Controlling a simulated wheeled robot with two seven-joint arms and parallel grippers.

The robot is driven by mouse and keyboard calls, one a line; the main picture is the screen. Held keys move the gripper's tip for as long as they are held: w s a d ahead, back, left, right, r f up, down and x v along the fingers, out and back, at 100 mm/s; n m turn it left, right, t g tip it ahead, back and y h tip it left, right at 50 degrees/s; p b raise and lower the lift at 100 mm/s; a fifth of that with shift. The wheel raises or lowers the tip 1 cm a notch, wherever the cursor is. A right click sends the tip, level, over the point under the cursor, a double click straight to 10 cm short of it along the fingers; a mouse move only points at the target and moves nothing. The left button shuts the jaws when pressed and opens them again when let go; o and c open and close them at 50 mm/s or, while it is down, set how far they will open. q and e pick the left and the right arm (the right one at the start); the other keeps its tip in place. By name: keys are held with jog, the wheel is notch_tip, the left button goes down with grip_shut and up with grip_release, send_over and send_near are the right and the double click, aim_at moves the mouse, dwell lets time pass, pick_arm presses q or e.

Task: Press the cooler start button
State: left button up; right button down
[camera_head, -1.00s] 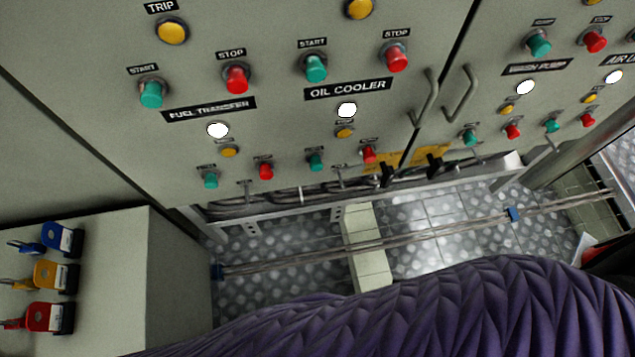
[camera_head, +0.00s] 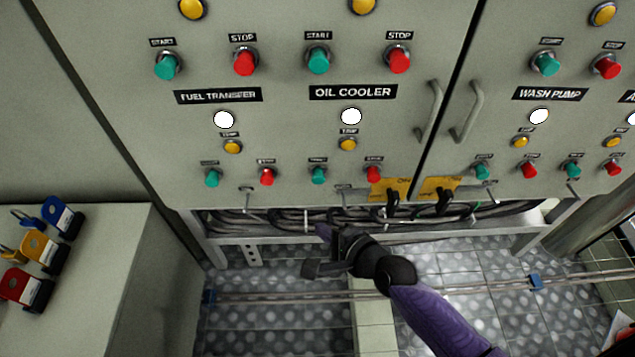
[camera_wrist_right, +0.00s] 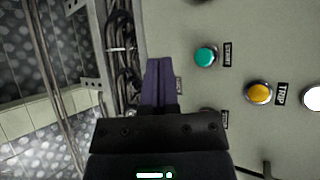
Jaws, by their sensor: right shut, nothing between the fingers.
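The grey panel bears the "OIL COOLER" label (camera_head: 352,92), with a white lamp (camera_head: 351,116) and a yellow trip button (camera_head: 347,143) under it. Below these are a green start button (camera_head: 318,175) and a red stop button (camera_head: 373,174). My right gripper (camera_head: 322,232) is shut and empty, below the green button and apart from it, in front of the cable opening. In the right wrist view, its purple fingers (camera_wrist_right: 158,66) point past a green button (camera_wrist_right: 206,56), seemingly the cooler start. My left gripper is out of view.
Similar green and red buttons sit close by, including an upper start button (camera_head: 318,60) and the fuel transfer start (camera_head: 213,178). Door handles (camera_head: 430,110) and yellow tags (camera_head: 390,188) stand to the right. A grey box with coloured padlocks (camera_head: 40,250) is at lower left.

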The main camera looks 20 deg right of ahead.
aim_at(318, 177)
pick_arm(q)
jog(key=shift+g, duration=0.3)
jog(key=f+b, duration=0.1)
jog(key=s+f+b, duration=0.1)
jog(key=b, duration=0.1)
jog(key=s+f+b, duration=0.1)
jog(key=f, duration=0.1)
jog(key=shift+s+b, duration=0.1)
jog(key=shift+b, duration=0.25)
pick_arm(e)
jog(key=w+d, duration=0.2)
jog(key=w, duration=0.6)
jog(key=shift+w+d, duration=0.2)
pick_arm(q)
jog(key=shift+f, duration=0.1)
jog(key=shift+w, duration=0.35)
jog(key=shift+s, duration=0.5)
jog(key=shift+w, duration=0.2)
